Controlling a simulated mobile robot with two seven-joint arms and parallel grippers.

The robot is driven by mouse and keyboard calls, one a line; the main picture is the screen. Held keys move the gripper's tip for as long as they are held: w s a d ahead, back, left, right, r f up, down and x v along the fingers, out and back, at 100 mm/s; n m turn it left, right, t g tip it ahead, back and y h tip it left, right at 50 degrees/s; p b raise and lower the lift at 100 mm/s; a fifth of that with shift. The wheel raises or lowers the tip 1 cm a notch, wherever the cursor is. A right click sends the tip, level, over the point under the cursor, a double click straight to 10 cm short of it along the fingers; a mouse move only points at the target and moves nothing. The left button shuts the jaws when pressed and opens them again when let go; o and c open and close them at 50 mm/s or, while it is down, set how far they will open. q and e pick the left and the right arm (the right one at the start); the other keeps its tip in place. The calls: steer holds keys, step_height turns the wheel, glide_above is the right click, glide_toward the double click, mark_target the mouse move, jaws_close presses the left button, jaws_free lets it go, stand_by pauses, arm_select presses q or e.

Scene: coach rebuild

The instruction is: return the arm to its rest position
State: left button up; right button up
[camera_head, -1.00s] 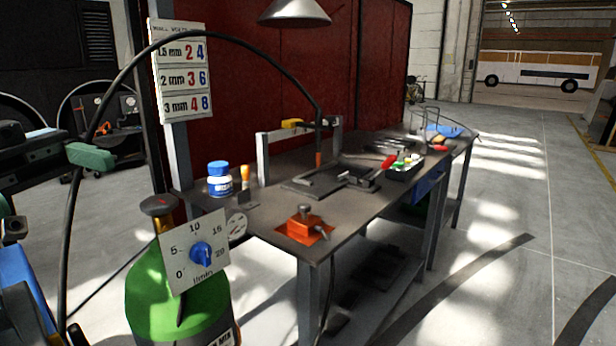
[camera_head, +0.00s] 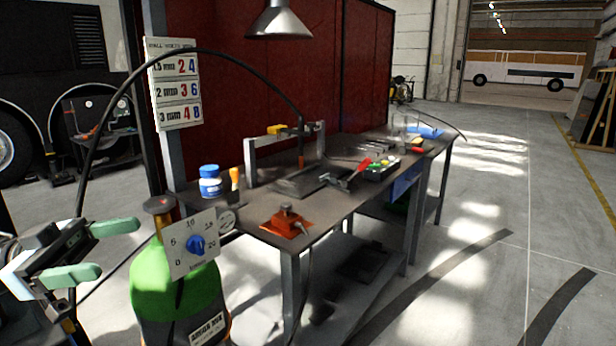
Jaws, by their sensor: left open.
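My left gripper (camera_head: 108,250) is at the lower left of the head view. Its two green fingers are spread apart with nothing between them. It hangs to the left of the green gas cylinder (camera_head: 172,285), and its fingertips are near the cylinder in the picture. The gap in depth is hard to tell. My right gripper does not show.
A dial plate (camera_head: 182,262) with a blue knob is at the cylinder. A black hose (camera_head: 88,150) arches overhead.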

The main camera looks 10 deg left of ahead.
arm_select(q)
steer(key=s+f+n+t+y+p, duration=0.3)
steer(key=f+n+t+y+p, duration=0.25)
steer(key=f, duration=0.75)
steer(key=s+f+n+t+y+p, duration=0.4)
steer(key=f+n+y, duration=0.3)
steer(key=f, duration=0.5)
steer(key=s+d+f+n+g+y+p, duration=0.1)
steer(key=s+d+f+g+y+p, duration=0.1)
steer(key=s+d+f, duration=0.3)
steer(key=s+d+f+n+g+y+p, duration=0.1)
steer(key=s+d+f+g+y+p, duration=0.2)
steer(key=s+d, duration=0.7)
steer(key=s+f+p, duration=0.2)
steer(key=s, duration=0.2)
steer(key=shift+s+g, duration=0.2)
steer(key=shift+g, duration=0.15)
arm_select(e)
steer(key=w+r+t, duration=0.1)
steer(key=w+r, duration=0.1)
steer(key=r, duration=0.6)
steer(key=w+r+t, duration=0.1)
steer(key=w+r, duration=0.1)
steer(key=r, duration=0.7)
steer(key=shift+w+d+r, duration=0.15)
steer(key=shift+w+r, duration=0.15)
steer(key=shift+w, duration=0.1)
arm_select(q)
steer(key=shift+d+y, duration=0.1)
steer(key=shift+y, duration=0.15)
